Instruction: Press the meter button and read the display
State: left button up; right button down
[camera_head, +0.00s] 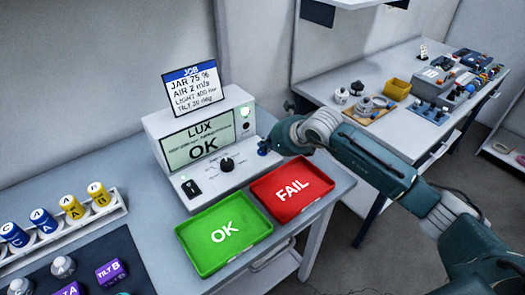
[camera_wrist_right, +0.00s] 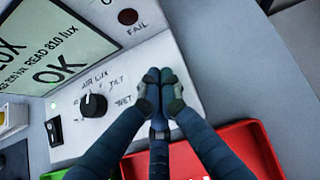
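The white meter (camera_head: 206,177) stands on the near bench. Its display (camera_head: 198,145) reads LUX and OK in large letters. In the right wrist view the display (camera_wrist_right: 62,58) has a small line that looks like "READ 810 lux". A black knob (camera_head: 227,164) sits on the sloped front panel, and it also shows in the wrist view (camera_wrist_right: 93,105). My right gripper (camera_head: 266,147) is shut and empty at the panel's right end. Its fingertips (camera_wrist_right: 160,76) are together at the panel; contact is unclear. The button is not visible, perhaps hidden by the fingers. My left gripper is not in view.
A job card (camera_head: 193,87) stands on the meter. A green OK tray (camera_head: 207,264) and red FAIL tray (camera_head: 272,205) lie in front. A rack (camera_head: 55,238) of jars and a dark mat (camera_head: 128,254) are left. Another bench (camera_head: 320,90) holds equipment.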

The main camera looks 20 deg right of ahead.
aim_at(265, 152)
dwell(0.4)
jog(key=shift+r+p, duration=0.35)
jog(key=shift+r, duration=0.4)
jog(key=shift+r, duration=0.1)
jog(key=shift+r+p, duration=1.3)
jog(key=shift+r, duration=1.15)
jog(key=shift+f, duration=0.1)
